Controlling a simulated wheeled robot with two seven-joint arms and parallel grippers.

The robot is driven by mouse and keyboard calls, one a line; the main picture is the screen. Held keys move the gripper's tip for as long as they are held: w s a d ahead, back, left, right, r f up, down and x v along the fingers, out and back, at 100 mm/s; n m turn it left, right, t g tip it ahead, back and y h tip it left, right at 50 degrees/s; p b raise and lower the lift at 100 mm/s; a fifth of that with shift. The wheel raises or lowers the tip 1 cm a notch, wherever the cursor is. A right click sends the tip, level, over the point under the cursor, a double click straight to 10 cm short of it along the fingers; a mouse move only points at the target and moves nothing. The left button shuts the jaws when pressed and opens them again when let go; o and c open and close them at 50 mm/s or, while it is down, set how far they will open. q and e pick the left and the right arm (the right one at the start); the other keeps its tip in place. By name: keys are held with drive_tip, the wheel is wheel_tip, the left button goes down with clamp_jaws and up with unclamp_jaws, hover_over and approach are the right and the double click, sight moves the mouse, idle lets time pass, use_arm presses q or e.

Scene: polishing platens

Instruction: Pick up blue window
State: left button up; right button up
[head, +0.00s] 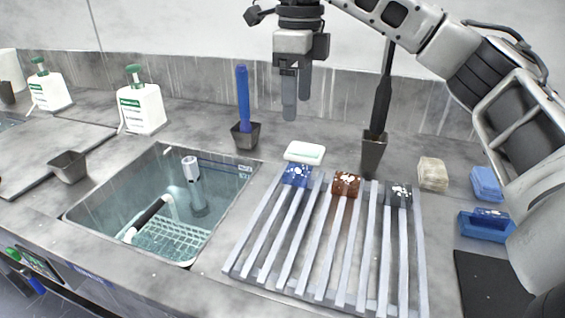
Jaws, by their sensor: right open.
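A small blue piece with white specks (297,175), which looks like the blue window, lies at the far left end of the slatted metal rack (232,262). A brown piece (346,184) and a dark grey piece (398,194), both with white marks, lie to its right along the rack's far end. My right gripper (297,96) points down above the back of the counter, apart from the blue piece and higher in the picture. Its two fingers look close together from this angle, and it holds nothing. My left gripper is out of view.
A white bar (305,152) lies just behind the blue piece. A blue-handled tool in a cup (245,136) and a black-handled tool in a holder (373,156) stand behind. The water-filled sink (122,187) is left. Blue sponge (487,183) and blue tray (485,226) are right.

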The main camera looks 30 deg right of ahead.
hover_over(298, 170)
drive_tip(key=f, duration=0.5)
drive_tip(key=s+f, duration=0.1)
drive_tip(key=f, duration=0.2)
drive_tip(key=shift+a+f, duration=0.15)
drive_tip(key=shift+a, duration=0.1)
drive_tip(key=shift+w+d+f, duration=0.1)
drive_tip(key=shift+w+f, duration=0.1)
drive_tip(key=shift+f, duration=1.35)
drive_tip(key=shift+w+d+f, duration=0.1)
drive_tip(key=shift+w+f, duration=0.1)
drive_tip(key=shift+f, duration=1.35)
drive_tip(key=c, duration=1.1)
drive_tip(key=shift+r, duration=0.1)
